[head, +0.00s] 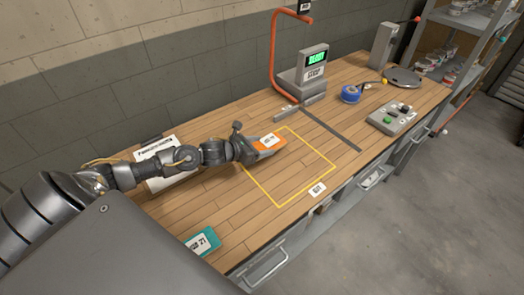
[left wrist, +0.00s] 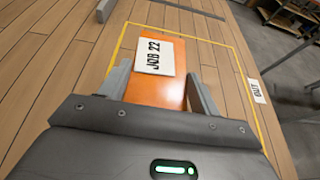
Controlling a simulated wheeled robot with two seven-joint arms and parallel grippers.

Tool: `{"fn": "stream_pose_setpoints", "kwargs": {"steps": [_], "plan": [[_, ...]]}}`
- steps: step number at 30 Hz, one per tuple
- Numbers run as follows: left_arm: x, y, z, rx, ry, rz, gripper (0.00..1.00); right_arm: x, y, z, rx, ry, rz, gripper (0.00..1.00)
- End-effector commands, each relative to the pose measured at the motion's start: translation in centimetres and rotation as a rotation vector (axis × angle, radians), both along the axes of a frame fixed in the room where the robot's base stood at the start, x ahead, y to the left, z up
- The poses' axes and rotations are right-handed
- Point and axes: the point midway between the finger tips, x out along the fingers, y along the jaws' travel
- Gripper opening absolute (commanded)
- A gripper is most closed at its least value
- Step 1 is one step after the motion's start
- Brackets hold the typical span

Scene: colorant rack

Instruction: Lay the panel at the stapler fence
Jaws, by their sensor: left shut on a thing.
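The orange panel (head: 270,142) has a white label that reads JOB 22 in the left wrist view (left wrist: 152,92). My left gripper (head: 256,147) is shut on it, with one finger along each side in the left wrist view (left wrist: 160,84). The panel lies over the yellow outlined area; I cannot tell whether it touches the bench. A grey machine with a green display (head: 313,68), seemingly the stapler, stands behind. A low grey bar (head: 286,113), perhaps the fence, lies at its foot, apart from the panel. My right gripper is out of view.
A teal panel (head: 202,241) marked 21 lies near the front edge. A yellow outline (head: 306,189) with an OUT label (head: 317,190) marks the bench (head: 190,215). A blue tape roll (head: 351,94) and a button box (head: 398,119) sit at right. The outline's right part is clear.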

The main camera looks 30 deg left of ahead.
Motion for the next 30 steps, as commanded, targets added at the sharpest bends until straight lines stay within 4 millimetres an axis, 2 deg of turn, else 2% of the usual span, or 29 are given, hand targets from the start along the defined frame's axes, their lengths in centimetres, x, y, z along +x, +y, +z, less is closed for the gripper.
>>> {"fn": "stream_pose_setpoints", "kwargs": {"steps": [5, 11, 24, 25, 29, 30], "plan": [[0.6, -0.3, -0.5, -0.002, -0.002, 0.000, 0.31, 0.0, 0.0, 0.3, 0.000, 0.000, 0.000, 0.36], [0.5, -0.2, -3.0, -0.001, 0.001, 0.002, 0.31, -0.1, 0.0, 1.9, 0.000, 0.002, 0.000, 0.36], [0.5, -0.2, -4.1, 0.001, -0.003, -0.001, 0.31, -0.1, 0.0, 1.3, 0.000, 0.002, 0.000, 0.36], [0.5, -0.2, -3.9, 0.001, -0.002, -0.001, 0.67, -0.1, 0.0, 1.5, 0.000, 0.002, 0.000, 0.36], [0.5, -0.2, -3.9, 0.001, -0.001, 0.000, 0.84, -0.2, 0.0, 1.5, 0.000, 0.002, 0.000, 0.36], [0.5, -0.2, -3.9, 0.001, -0.001, 0.000, 0.85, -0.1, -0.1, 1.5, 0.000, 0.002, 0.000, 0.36]]}}
